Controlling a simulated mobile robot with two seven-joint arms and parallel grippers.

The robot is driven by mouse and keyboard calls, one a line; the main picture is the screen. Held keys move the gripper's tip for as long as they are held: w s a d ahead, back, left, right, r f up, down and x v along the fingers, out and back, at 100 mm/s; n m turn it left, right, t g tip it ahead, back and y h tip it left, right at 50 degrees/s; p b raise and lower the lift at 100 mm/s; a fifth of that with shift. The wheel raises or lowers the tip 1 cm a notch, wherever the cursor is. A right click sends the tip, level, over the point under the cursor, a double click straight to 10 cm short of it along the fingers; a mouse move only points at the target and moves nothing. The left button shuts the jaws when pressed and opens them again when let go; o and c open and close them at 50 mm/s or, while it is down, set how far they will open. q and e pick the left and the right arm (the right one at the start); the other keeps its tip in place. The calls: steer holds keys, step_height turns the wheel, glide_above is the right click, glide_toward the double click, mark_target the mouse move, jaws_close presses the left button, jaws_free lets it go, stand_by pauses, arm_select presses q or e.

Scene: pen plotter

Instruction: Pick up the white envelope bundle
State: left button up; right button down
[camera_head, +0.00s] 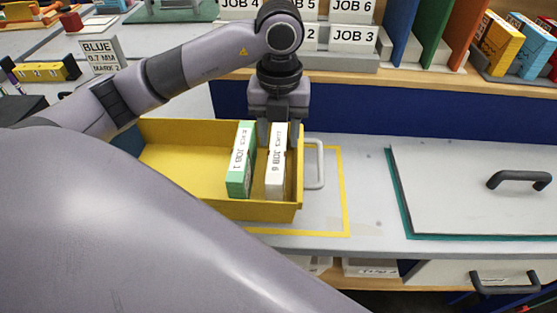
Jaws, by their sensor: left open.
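The white envelope bundle (275,172) stands on edge at the right end of a yellow tray (180,168), with a label reading JOB 6. A green bundle (239,170) labelled JOB 1 stands just to its left, with a narrow gap between them. My left gripper (278,136) points down over the far end of the white bundle. Its fingers are open, one on each side of the bundle's top. I cannot tell whether they touch it. My right gripper is not in view.
A grey lid with a dark handle (518,180) lies to the right. Job signs (350,40) and upright coloured boards stand behind.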

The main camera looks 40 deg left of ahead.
mark_target(278, 150)
arm_select(q)
steer(key=f, duration=0.5)
steer(key=shift+s+a+f, duration=0.1)
steer(key=shift+s+f, duration=0.1)
steer(key=shift+f, duration=0.15)
steer(key=c, duration=0.8)
steer(key=shift+c, duration=0.2)
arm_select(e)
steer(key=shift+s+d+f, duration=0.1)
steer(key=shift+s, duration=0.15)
arm_select(q)
steer(key=shift+r, duration=0.15)
